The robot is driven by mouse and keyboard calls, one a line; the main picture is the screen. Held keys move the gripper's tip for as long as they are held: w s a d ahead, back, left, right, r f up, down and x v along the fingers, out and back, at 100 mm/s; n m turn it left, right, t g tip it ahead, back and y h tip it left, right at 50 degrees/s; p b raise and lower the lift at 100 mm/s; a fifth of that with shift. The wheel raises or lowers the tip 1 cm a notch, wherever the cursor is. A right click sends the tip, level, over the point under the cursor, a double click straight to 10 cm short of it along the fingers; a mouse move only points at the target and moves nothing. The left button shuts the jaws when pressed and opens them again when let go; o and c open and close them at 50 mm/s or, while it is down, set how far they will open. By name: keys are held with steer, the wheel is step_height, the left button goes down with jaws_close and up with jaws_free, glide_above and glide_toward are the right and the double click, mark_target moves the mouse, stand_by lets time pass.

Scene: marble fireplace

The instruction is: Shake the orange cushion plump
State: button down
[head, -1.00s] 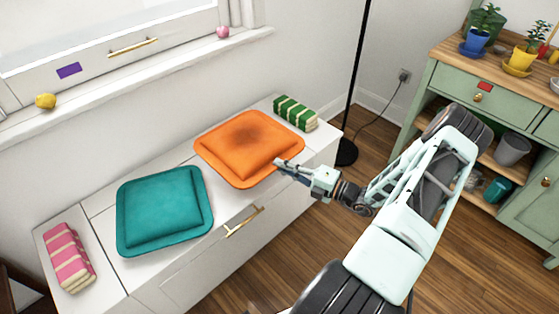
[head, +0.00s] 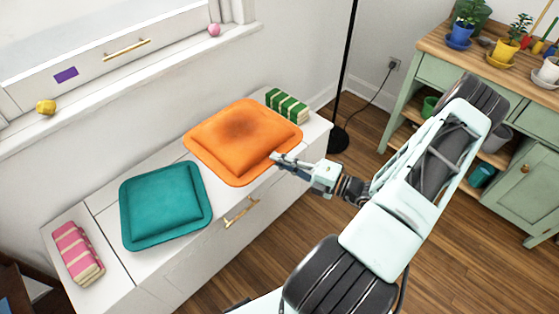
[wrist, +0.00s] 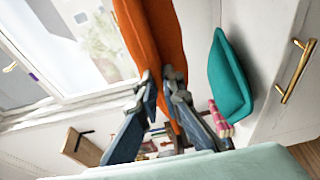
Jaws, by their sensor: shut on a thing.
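The orange cushion (head: 222,150) is square, with a flat rim and a darker patch near its middle. My gripper (head: 275,157) is shut on its front right edge in the head view. In the wrist view the orange cushion (wrist: 150,35) shows nearly edge-on, running away from between the fingertips of my gripper (wrist: 162,80). It appears held above the white bench, roughly level. The depth of the grip on the rim is hard to see.
The white bench (head: 105,222) also bears a teal cushion (head: 165,203), a pink striped bundle (head: 78,252) and a green striped bundle (head: 287,105). A black lamp pole (head: 350,70) stands right of the bench. A green cabinet (head: 445,80) with pots is at right.

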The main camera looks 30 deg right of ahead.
step_height(320, 180, up, 7)
steer(key=p, duration=0.6)
step_height(320, 180, down, 7)
steer(key=b, duration=0.3)
stand_by(2.2)
steer(key=shift+b, duration=0.3)
